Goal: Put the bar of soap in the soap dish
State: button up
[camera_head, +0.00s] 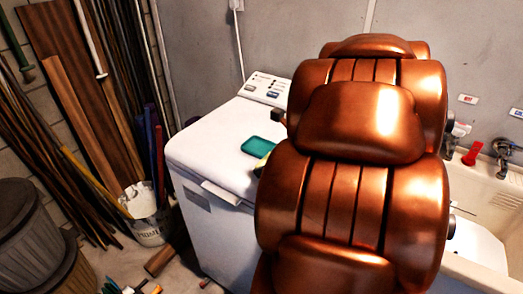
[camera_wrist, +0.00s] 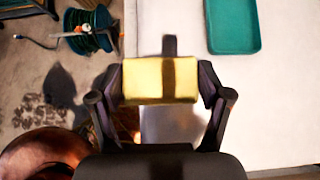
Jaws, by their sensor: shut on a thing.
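A yellow bar of soap (camera_wrist: 150,80) is held between the two dark fingers of my gripper (camera_wrist: 161,84) in the wrist view. The gripper is shut on its two ends. A teal rectangular soap dish (camera_wrist: 233,24) lies on the white washer top to the upper right of the soap, apart from it, and looks empty. In the head view the soap dish (camera_head: 257,146) sits on the washer top, just left of my copper arm. A small yellowish edge of the soap (camera_head: 262,161) shows beside the arm; my arm hides most of the gripper.
The white washing machine (camera_head: 213,148) has a control panel (camera_head: 267,88) at the back. A sink (camera_head: 492,200) with a red object (camera_head: 472,153) stands to the right. Left are leaning boards (camera_head: 75,80), a bucket (camera_head: 150,230) and bins (camera_head: 30,230).

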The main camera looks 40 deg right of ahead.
jog(key=shift+s, duration=0.25)
jog(key=p, duration=0.3)
send_over(254, 147)
jog(key=s+d, duration=0.1)
jog(key=s, duration=0.2)
jog(key=shift+w+f, duration=0.15)
jog(key=shift+f, duration=0.55)
notch_tip(254, 147, down, 3)
jog(key=shift+w+r, duration=0.1)
jog(key=shift+c, duration=0.6)
jog(key=shift+f, duration=0.5)
jog(key=c, duration=0.3)
jog(key=o, duration=1.7)
